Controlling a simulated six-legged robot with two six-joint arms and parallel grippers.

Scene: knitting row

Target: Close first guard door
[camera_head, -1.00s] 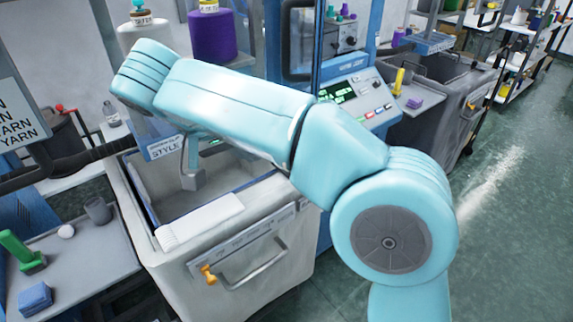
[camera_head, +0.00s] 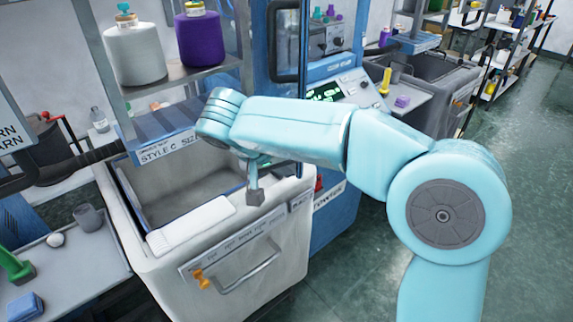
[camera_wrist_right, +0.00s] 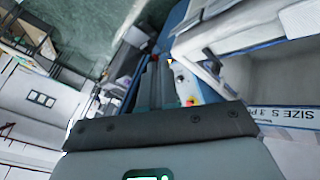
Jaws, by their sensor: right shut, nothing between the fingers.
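A blue-framed guard door (camera_head: 268,60) with a dark loop handle (camera_head: 285,42) stands upright at the top middle of the head view, behind my right arm. I cannot tell how far open it is. My right gripper (camera_head: 255,196) points down over the right part of the white bin, below and a little left of the handle, apart from the door. It is shut and empty. In the right wrist view the fingers (camera_wrist_right: 153,82) show close together, with no door handle that I can make out. My left gripper is not in view.
The white bin (camera_head: 215,262) with a folded white cloth (camera_head: 190,224) stands under the machine. Yarn cones, one white (camera_head: 135,52) and one purple (camera_head: 201,38), sit on a shelf. A control panel (camera_head: 345,88) is behind my arm. Green floor (camera_head: 535,190) lies clear at right.

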